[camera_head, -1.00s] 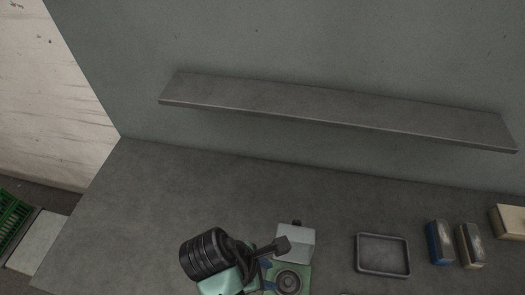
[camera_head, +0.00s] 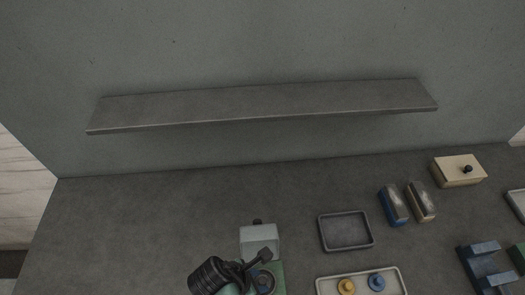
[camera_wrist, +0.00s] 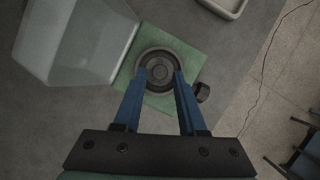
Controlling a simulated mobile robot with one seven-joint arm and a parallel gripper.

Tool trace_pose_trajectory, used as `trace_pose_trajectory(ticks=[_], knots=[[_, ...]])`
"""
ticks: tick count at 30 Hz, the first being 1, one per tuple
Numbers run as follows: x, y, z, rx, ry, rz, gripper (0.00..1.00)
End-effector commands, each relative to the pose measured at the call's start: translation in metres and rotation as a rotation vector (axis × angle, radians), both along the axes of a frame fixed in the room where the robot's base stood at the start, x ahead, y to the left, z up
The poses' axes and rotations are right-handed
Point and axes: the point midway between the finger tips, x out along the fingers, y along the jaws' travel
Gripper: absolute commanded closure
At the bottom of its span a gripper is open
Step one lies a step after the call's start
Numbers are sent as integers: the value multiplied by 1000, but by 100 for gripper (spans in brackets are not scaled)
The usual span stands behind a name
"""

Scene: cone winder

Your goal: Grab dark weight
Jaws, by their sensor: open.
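A dark round weight (camera_wrist: 159,70) with concentric rings sits on a green plate (camera_wrist: 189,37) beside a pale grey housing (camera_wrist: 80,40). My gripper (camera_wrist: 163,77) is open above it in the wrist view, its blue fingers reaching to either side of the weight's middle. I cannot tell whether they touch it. In the head view the weight (camera_head: 265,284) shows at the bottom edge, partly hidden by my arm, with the grey housing (camera_head: 259,240) behind it. A small black knob (camera_wrist: 203,92) sticks out at the plate's right side in the wrist view.
A tray (camera_head: 318,285) with a yellow and a blue knobbed piece lies right of the plate. Behind it is an empty dark tray (camera_head: 345,247). Two brushes or blocks (camera_head: 406,205) and a beige box (camera_head: 458,171) lie further right. A shelf (camera_head: 260,106) spans the back wall.

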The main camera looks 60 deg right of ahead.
Motion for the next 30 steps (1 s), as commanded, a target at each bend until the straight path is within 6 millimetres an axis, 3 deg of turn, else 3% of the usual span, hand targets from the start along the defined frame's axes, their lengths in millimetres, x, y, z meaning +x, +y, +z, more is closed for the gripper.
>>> trace_pose_trajectory(ticks=[5, 12, 19, 30], knots=[[-3, -5, -15, 0, 0, -1, 60], [-3, -6, -16, 1, -1, -1, 60], [-3, -6, -16, 1, -1, -1, 99], [-3, -6, -16, -1, -1, -1, 100]])
